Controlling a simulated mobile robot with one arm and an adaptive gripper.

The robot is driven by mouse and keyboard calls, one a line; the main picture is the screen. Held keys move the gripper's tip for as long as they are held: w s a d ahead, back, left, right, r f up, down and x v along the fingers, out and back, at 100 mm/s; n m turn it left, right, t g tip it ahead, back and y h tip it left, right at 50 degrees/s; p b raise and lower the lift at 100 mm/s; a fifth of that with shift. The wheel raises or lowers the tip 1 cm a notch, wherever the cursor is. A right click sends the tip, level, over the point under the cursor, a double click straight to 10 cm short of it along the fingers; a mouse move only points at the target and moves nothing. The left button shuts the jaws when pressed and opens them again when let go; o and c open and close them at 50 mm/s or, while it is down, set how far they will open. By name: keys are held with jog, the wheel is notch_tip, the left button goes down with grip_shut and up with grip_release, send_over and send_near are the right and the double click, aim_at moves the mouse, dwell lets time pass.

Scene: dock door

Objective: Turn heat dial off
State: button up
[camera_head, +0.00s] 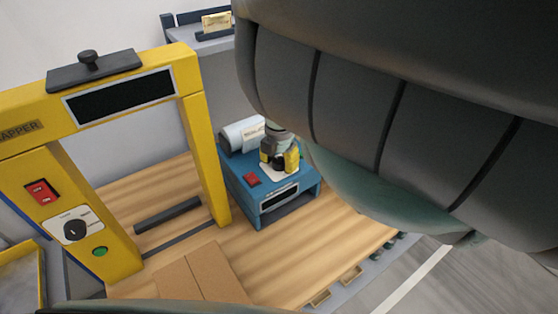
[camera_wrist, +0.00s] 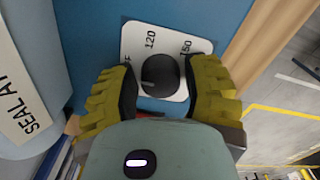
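The heat dial (camera_wrist: 160,76) is a round black knob on a white plate (camera_wrist: 132,36) in the wrist view. The plate reads 120, 150 and a partly covered label ending in F. A small light mark shows at the knob's lower left. The plate is on a blue machine (camera_head: 241,186), seen in the head view. My gripper (camera_wrist: 158,88) has one yellow padded finger on each side of the knob, with narrow gaps visible, so it looks open around it. In the head view my gripper (camera_head: 280,160) hides the dial.
A red switch (camera_head: 252,179) sits on the blue machine's top, left of my gripper, with a pale roll (camera_head: 238,136) behind. A yellow wrapper frame (camera_head: 207,160) stands to the left with its own black dial (camera_head: 75,229). A cardboard piece (camera_head: 205,272) lies on the wooden bench.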

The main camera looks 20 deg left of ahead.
jog(key=o, duration=0.3)
jog(key=shift+o, duration=0.2)
